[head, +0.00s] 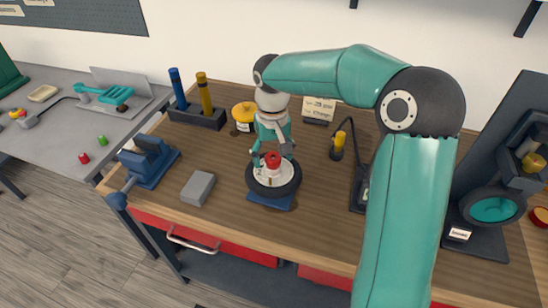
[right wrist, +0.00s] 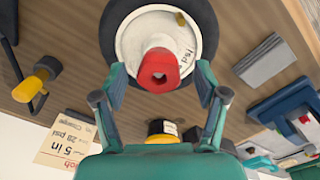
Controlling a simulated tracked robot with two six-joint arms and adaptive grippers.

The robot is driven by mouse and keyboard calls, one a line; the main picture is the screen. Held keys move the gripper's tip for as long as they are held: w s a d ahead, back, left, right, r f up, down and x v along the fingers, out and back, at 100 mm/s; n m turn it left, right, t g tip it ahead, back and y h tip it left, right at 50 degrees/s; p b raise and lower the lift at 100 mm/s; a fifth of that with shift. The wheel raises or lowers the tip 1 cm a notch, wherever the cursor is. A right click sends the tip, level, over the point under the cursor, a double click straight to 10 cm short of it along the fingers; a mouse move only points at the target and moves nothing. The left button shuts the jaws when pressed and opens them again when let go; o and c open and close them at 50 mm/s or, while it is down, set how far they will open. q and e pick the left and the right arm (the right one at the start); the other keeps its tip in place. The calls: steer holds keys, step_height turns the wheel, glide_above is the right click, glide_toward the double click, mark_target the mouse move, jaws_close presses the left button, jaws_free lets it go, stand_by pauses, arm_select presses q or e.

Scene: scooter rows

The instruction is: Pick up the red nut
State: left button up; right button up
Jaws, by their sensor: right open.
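A red nut (head: 272,160) sits on the white hub of a small black-tyred wheel (head: 259,188), which rests on a blue base (head: 270,203) on the wooden workbench. My right gripper (head: 272,152) reaches down over the wheel, with its fingers on either side of the nut. In the right wrist view my right gripper (right wrist: 160,82) is open, and the red nut (right wrist: 158,70) shows between its fingers with a visible gap on both sides. Whether the nut is threaded onto something is hidden. My left gripper is not in view.
A grey block (head: 198,188) and a blue vise (head: 148,163) stand left of the wheel. Behind are a rack (head: 197,118) with blue and yellow tools, a yellow-lidded jar (head: 244,113) and a note card (head: 319,108). A yellow-topped tool (head: 338,142) stands to the right.

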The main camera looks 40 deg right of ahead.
mark_target(273, 157)
steer(key=shift+f, duration=0.15)
steer(key=c, duration=1.1)
step_height(273, 157, up, 20)
steer(key=p, duration=0.2)
